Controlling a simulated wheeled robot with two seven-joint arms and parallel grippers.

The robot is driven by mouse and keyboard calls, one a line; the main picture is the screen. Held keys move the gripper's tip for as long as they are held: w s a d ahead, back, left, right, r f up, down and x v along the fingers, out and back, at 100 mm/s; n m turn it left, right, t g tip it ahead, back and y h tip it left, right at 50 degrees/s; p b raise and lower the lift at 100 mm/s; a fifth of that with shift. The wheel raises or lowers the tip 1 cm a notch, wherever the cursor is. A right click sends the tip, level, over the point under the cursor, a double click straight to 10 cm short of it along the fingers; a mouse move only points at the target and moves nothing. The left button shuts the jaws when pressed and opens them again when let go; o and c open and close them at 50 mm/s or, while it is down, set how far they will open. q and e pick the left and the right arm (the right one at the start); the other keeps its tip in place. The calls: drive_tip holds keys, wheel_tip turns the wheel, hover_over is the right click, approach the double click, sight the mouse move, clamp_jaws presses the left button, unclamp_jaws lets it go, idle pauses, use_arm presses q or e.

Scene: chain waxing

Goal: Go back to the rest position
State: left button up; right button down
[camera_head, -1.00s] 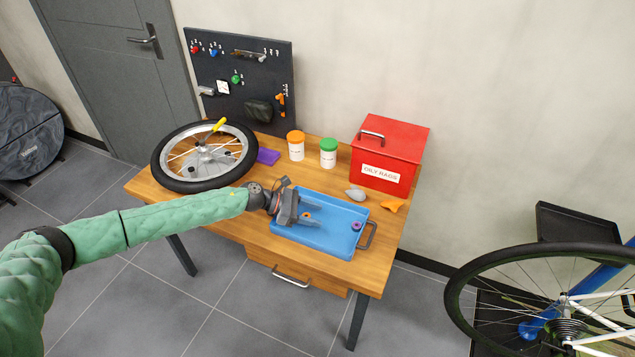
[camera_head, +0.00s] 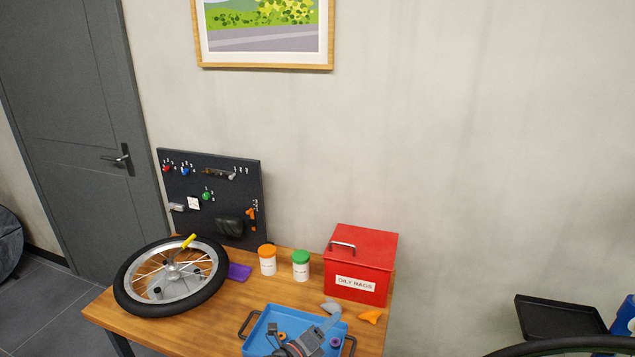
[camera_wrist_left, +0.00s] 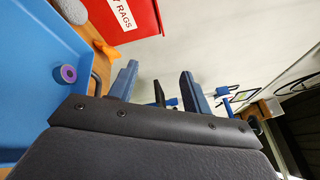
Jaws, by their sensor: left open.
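My left gripper (camera_head: 322,325) is low in the head view, over the blue tray (camera_head: 262,327) at the table's front. In the left wrist view its two blue-grey fingers (camera_wrist_left: 157,85) stand apart with nothing held between them. The tray also shows at the left of the left wrist view (camera_wrist_left: 40,70), with a purple ring (camera_wrist_left: 68,73) in it. My right gripper is in neither view.
A wheel (camera_head: 172,277) lies at the table's left. White jars with orange (camera_head: 267,262) and green (camera_head: 300,266) lids and a red oily-rags box (camera_head: 360,266) stand at the back. An orange piece (camera_head: 370,316) lies near the box. A pegboard (camera_head: 212,200) stands behind.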

use_arm(q)
drive_tip(key=s+a+f+n+g+y, duration=0.1)
drive_tip(key=s+a+f+n+y, duration=0.1)
drive_tip(key=s+a+n+y, duration=0.6)
drive_tip(key=s+a+f+n+g+y, duration=0.1)
drive_tip(key=s+a+f+n+y, duration=0.3)
drive_tip(key=n, duration=0.8)
drive_tip(key=s+a+f+n+g, duration=0.2)
drive_tip(key=s+a+n+g, duration=0.3)
drive_tip(key=s, duration=0.6)
drive_tip(key=s+a+f+n+g, duration=0.1)
drive_tip(key=s+a+n+g, duration=0.2)
drive_tip(key=s+a+n, duration=0.55)
drive_tip(key=s+d+f+m+g, duration=0.1)
drive_tip(key=s+d+f, duration=0.1)
drive_tip(key=f, duration=1.2)
drive_tip(key=s+d+f+m+g, duration=0.1)
drive_tip(key=s+d+f+m, duration=0.1)
drive_tip(key=f, duration=1.3)
drive_tip(key=shift+s+d, duration=0.65)
drive_tip(key=shift+d, duration=0.55)
drive_tip(key=shift+m, duration=0.25)
